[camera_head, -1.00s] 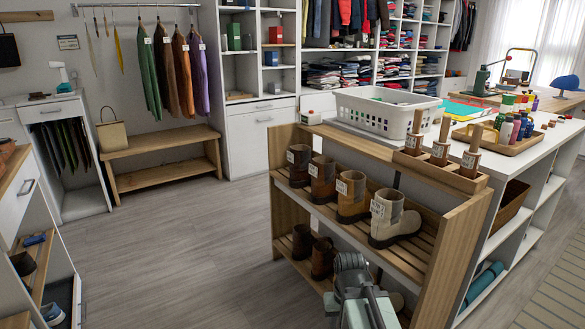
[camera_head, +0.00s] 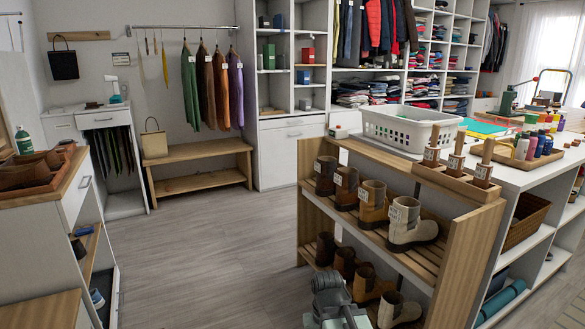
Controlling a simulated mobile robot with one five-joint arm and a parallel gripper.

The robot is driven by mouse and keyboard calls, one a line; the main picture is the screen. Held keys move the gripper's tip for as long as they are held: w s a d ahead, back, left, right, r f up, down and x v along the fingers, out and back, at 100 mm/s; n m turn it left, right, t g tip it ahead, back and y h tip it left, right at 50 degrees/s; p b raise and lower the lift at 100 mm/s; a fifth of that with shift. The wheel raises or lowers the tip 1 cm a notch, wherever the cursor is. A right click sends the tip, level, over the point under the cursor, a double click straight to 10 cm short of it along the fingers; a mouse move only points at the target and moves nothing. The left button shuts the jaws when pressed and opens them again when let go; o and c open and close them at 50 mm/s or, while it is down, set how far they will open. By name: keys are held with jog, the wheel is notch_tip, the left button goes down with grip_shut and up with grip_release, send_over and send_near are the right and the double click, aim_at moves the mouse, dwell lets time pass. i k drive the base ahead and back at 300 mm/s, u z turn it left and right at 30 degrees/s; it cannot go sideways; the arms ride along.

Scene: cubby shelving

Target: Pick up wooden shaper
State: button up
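Three upright wooden pieces with handles and white tags stand in a row in a wooden tray (camera_head: 450,180) on top of the shoe rack, right of centre: a left one (camera_head: 432,150), a middle one (camera_head: 455,160) and a right one (camera_head: 482,172). They look like the wooden shapers, but I cannot tell which one is meant. A grey part of my arm shows at the bottom edge, in front of the rack, below and apart from the tray. I cannot make out gripper fingers or anything held.
The wooden shoe rack (camera_head: 462,262) holds several boots on two levels. A white basket (camera_head: 408,130) and a tray of bottles (camera_head: 522,155) sit on the white counter behind. A cabinet (camera_head: 72,200) stands at the left. The floor (camera_head: 210,250) between is clear.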

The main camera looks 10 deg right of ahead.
aim_at(484, 169)
jog(key=u, duration=0.25)
jog(key=i, duration=1.05)
jog(key=z, duration=0.6)
